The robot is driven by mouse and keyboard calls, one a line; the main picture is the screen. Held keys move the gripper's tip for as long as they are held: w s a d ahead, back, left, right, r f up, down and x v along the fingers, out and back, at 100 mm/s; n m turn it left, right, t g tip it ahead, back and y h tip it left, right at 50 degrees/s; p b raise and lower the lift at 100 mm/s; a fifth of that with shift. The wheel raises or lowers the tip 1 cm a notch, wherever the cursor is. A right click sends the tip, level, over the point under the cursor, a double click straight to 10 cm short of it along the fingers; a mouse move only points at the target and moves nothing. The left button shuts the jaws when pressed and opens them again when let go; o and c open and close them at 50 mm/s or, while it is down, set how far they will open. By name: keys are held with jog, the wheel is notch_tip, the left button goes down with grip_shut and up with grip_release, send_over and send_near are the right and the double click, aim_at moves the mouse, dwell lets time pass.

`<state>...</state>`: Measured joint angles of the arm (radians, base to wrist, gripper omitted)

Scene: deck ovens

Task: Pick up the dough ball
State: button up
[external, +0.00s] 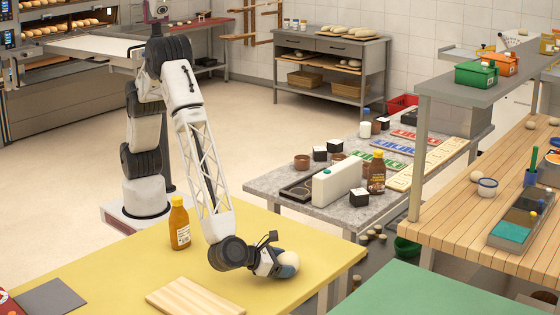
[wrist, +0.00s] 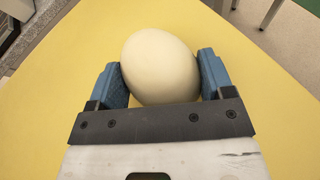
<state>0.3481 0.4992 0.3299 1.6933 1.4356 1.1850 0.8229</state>
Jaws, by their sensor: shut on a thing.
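The dough ball (wrist: 160,66) is smooth, cream-coloured and slightly oval. In the wrist view it sits between the two blue finger pads of my gripper (wrist: 160,80), which touch it on both sides. In the external view my gripper (external: 284,266) is low over the right part of the yellow table (external: 330,244), and the dough ball (external: 291,258) shows only partly beside the fingers. I cannot tell whether the ball touches the table or is just above it.
A honey-coloured bottle (external: 179,223) stands on the yellow table left of my arm. A wooden board (external: 193,297) and a dark grey sheet (external: 50,297) lie near the front edge. A grey stone table (external: 280,185) with jars and trays stands behind.

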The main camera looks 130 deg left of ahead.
aim_at(283, 257)
notch_tip(283, 257, up, 9)
jog(key=shift+r, duration=0.1)
dwell(0.4)
dwell(0.5)
